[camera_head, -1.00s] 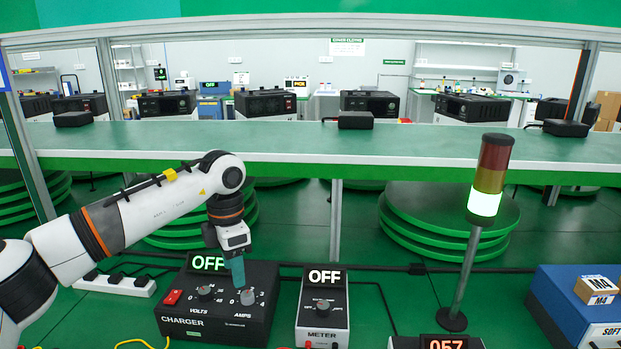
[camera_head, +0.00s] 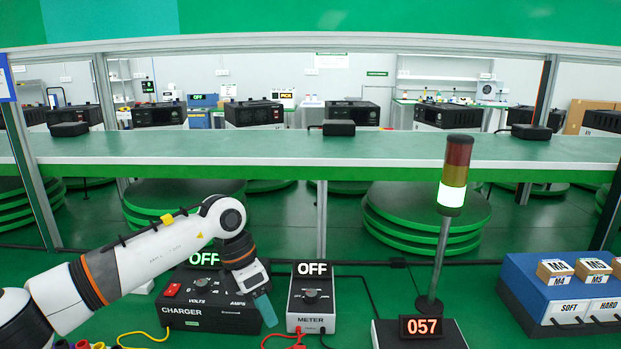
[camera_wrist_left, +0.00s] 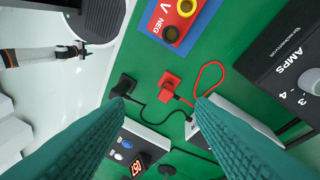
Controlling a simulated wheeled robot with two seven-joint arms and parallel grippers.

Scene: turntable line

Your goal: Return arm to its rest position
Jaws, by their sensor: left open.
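My left arm comes in from the left in the head view. Its gripper (camera_head: 263,305) hangs beside the right front corner of the black charger (camera_head: 205,312), between it and the meter (camera_head: 312,300). In the left wrist view the two teal fingers (camera_wrist_left: 150,125) are wide apart with nothing between them. The charger's AMPS knob (camera_wrist_left: 311,80) shows at the right edge of that view. The charger and meter displays both read OFF. My right gripper is not in view.
A signal tower (camera_head: 453,190) with its lowest segment lit stands behind a box showing 057 (camera_head: 421,327). A blue drawer unit (camera_head: 560,290) with small boxes stands at right. Red and yellow cables lie near the front. A long shelf (camera_head: 300,150) spans the back.

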